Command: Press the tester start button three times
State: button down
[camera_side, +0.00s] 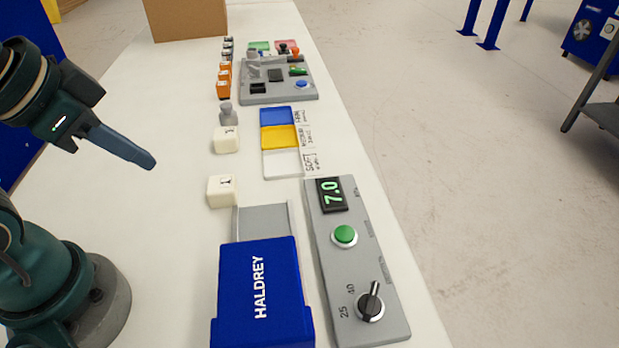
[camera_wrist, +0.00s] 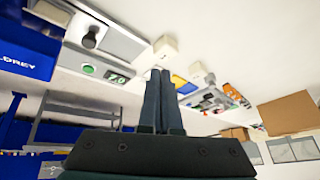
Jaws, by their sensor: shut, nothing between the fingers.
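The tester is a blue HALDREY box (camera_side: 262,292) with a grey slide tray (camera_side: 264,222), beside a grey control panel (camera_side: 330,275). The panel has a round green button (camera_side: 344,236), a display (camera_side: 331,194) reading 7.0 and a black knob (camera_side: 370,303) by the marks 25 and 40. The green button also shows in the wrist view (camera_wrist: 88,69). My gripper (camera_side: 148,161) is shut and empty, in the air to the left of the foam blocks and well away from the button. Its closed fingers show in the wrist view (camera_wrist: 160,75).
White foam blocks stand on the table, one near the tray (camera_side: 221,192) and one farther back (camera_side: 226,140) with a grey weight (camera_side: 225,113) behind. Blue, yellow and white pads (camera_side: 278,136) lie beside them. A grey device (camera_side: 278,92), orange blocks (camera_side: 223,90) and a cardboard box (camera_side: 188,20) stand farther back.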

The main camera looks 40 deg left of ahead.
jog(key=w+a+r+m+y, duration=0.1)
jog(key=w+r+m+y, duration=0.1)
jog(key=w+r+m, duration=0.35)
jog(key=m+t+y, duration=0.2)
jog(key=m, duration=1.3)
send_over(346, 240)
notch_tip(346, 240, down, 9)
jog(key=shift+f+n, duration=0.15)
jog(key=shift+n, duration=0.1)
jog(key=shift+f, duration=4.3)
jog(key=shift+f, duration=0.4)
